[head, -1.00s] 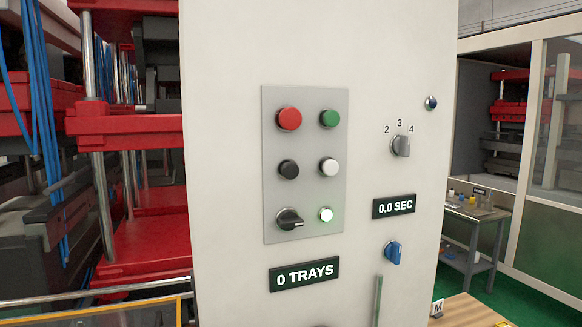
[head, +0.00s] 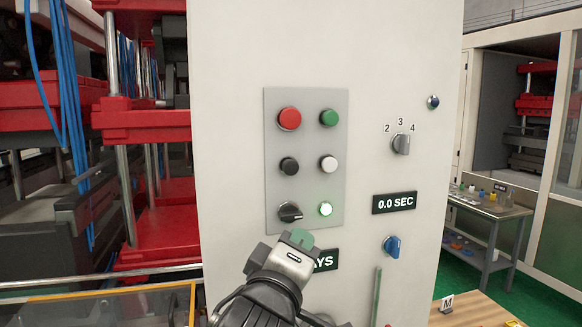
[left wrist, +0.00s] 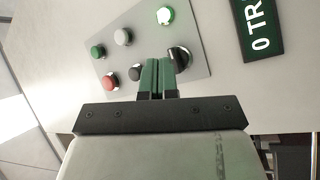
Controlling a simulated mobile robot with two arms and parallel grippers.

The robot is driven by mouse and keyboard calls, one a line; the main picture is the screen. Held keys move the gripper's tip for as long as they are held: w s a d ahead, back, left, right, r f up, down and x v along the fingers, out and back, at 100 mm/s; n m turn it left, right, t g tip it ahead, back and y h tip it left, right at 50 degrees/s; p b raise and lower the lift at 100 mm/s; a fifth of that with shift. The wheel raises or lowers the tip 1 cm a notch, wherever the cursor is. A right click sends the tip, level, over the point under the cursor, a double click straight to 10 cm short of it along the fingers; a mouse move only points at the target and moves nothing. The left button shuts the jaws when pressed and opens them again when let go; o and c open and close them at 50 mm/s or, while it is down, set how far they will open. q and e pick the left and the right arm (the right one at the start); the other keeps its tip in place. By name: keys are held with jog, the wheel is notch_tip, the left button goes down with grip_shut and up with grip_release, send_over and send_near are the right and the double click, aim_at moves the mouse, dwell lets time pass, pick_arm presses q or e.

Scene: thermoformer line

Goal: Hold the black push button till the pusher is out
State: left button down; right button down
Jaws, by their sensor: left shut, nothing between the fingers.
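The black push button (head: 289,166) sits on the left of the middle row of the grey button plate (head: 338,215). In the left wrist view the black button (left wrist: 135,73) shows just left of my fingertips. My left gripper (head: 301,238) is below the plate's lower edge in the head view, in front of the tray counter (head: 326,260), which it partly hides. Its green fingers are shut with nothing between them. They appear apart from the black button. The pusher cannot be made out in these views. My right gripper is not in view.
Close to the black button are a red button (head: 289,119), a white button (head: 328,163), a green button (head: 329,118), a black selector knob (head: 290,212) and a lit white lamp (head: 326,209). Right of the plate are a grey selector (head: 401,144) and a blue knob (head: 392,245).

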aim_at(291, 168)
pick_arm(q)
jog(key=s+d+r+t+h, duration=0.1)
jog(key=s+d+r+h, duration=0.1)
jog(key=r, duration=0.7)
jog(key=shift+s+d+n+t, duration=0.3)
jog(key=shift+s+d+t, duration=0.15)
jog(key=shift+s, duration=0.8)
jog(key=shift+w, duration=0.15)
jog(key=shift+w+a+p, duration=0.2)
jog(key=shift+w+a, duration=0.25)
jog(key=shift+w, duration=0.9)
jog(key=shift+w+a+p, duration=0.15)
jog(key=shift+w+a, duration=0.3)
jog(key=shift+w, duration=0.9)
jog(key=shift+w+a+p, duration=0.2)
jog(key=shift+w+a, duration=0.25)
jog(key=shift+w, duration=0.9)
jog(key=shift+w, duration=0.1)
jog(key=shift+w+a, duration=0.15)
jog(key=shift+w, duration=0.15)
